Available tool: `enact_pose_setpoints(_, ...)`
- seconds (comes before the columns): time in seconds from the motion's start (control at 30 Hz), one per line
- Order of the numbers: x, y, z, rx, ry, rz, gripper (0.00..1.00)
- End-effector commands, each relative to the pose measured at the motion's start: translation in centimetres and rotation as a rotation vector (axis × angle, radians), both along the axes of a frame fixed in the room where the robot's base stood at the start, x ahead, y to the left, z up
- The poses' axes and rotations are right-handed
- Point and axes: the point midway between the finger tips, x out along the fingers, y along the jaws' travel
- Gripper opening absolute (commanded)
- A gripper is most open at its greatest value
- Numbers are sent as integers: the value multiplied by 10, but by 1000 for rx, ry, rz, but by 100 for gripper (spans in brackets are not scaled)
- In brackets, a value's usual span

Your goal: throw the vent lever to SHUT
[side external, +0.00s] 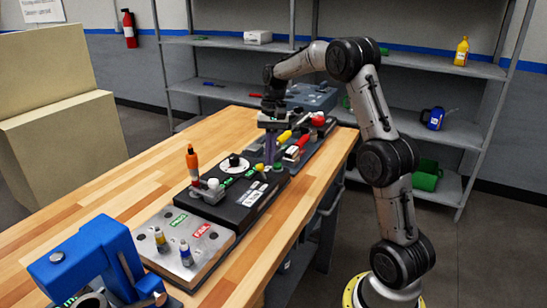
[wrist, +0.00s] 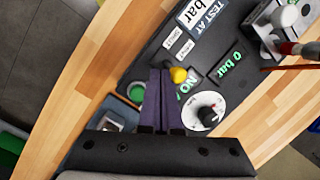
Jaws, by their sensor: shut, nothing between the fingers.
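My gripper (side external: 270,160) points down over the far end of the black test panel (side external: 232,197). Its purple fingers are shut and empty, and they also show in the wrist view (wrist: 162,74). A yellow knob (wrist: 178,75) is right beside the fingertips; I cannot tell whether they touch. A white knob (side external: 213,184) stands on a metal block at the panel's near end, beside an upright orange handle (side external: 192,159). Both are apart from my gripper.
A white dial (wrist: 205,110) with a black knob and a green "0 bar" display (wrist: 230,66) are on the panel. A green button (wrist: 137,92) is left of the fingers. A PASS/FAIL plate (side external: 183,236) and a blue fixture (side external: 85,262) are nearer. Bare wood lies alongside.

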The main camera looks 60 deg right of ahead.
Motion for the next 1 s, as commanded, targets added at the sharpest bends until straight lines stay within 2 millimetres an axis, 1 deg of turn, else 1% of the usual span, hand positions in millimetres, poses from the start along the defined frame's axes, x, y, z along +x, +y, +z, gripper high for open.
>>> enact_pose_setpoints(0.27,-3,0,0,1,-4,-2,0)
enact_pose_setpoints(0.67,-16,0,-6,1,-5,-2,0)
enact_pose_setpoints(1.0,-17,-1,-6,0,-6,-1,0)
